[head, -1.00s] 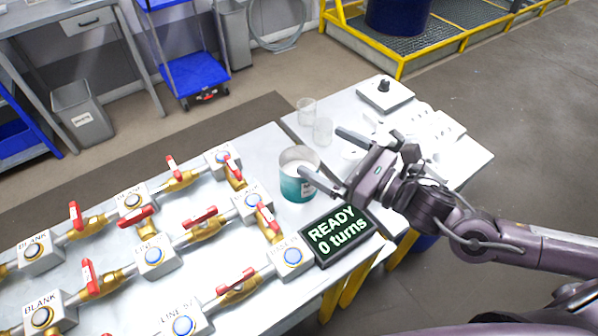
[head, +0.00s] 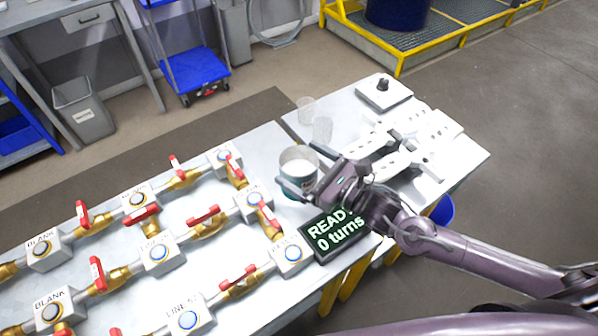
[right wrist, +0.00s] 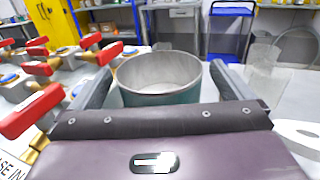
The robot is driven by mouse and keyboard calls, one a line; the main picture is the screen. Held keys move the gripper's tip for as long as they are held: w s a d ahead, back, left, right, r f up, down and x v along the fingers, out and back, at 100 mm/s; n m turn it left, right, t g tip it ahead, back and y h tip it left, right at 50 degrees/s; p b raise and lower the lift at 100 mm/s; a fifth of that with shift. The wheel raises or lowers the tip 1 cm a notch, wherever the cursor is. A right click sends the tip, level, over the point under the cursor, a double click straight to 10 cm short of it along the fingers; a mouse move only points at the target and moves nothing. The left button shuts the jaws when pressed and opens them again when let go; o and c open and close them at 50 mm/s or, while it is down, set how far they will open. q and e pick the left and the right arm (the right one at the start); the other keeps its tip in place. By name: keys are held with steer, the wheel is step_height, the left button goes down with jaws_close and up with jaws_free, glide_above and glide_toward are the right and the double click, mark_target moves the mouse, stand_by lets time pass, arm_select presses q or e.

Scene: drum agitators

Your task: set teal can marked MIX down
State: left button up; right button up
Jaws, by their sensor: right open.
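The teal can (head: 298,162) stands upright on the metal table, just behind the display box. It also shows in the right wrist view (right wrist: 160,97), with its open top facing up and a pale inside. Its MIX marking is hidden by my gripper. My right gripper (head: 302,168) is open, with its fingers on either side of the can. In the right wrist view my right gripper (right wrist: 160,85) shows gaps between its fingers and the can wall. My left gripper is not in view.
A display (head: 336,232) beside the can reads READY, 0 turns, partly covered by my arm. Brass valves with red handles (head: 204,215) fill the table's left. Clear beakers (head: 322,129) stand behind the can. White parts (head: 400,160) lie to the right.

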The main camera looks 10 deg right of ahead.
steer(key=shift+x, duration=0.8)
steer(key=shift+c, duration=0.4)
steer(key=c, duration=1)
steer(key=shift+c, duration=1.4)
steer(key=shift+r, duration=0.2)
